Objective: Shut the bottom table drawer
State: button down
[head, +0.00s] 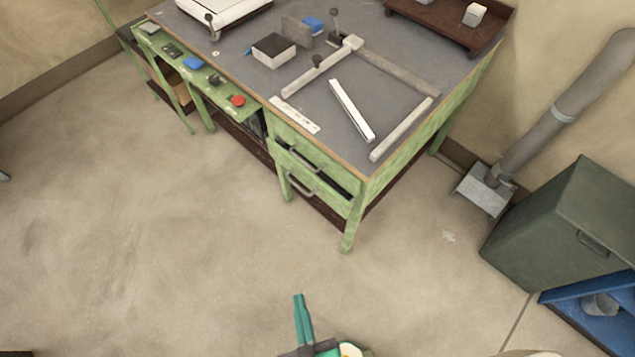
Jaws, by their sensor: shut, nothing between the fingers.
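The green work table (416,150) has two drawers under its right part. The bottom drawer (328,196) has a green front with a grey bar handle (301,189). A dark gap shows above its front, so it stands partly open. The top drawer (290,142) sits above it with its own handle (303,163); it looks about flush with the table. My gripper (299,297) has teal fingers, shut and empty, at the bottom of the head view. It is over the floor in front of the table, well apart from the drawers.
The floor (170,240) between my gripper and the table is clear. A table leg (347,236) stands right of the bottom drawer. A dark green cabinet (565,225), a blue shelf (585,310) and a grey pipe (555,120) are at the right. Clamps and blocks lie on the tabletop.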

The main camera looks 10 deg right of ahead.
jog(key=w+a+f+n+g+h, duration=0.15)
jog(key=f+n, duration=0.25)
jog(key=f, duration=0.6)
jog(key=w+f+n+g+y, duration=0.1)
jog(key=w+f+n+g, duration=0.25)
jog(key=f, duration=0.55)
jog(key=n+t+h, duration=0.2)
jog(key=n+h, duration=1.3)
send_near(317, 184)
jog(key=x, duration=0.6)
jog(key=shift+d+r, duration=0.2)
jog(key=shift+d, duration=0.05)
jog(key=shift+w, duration=0.1)
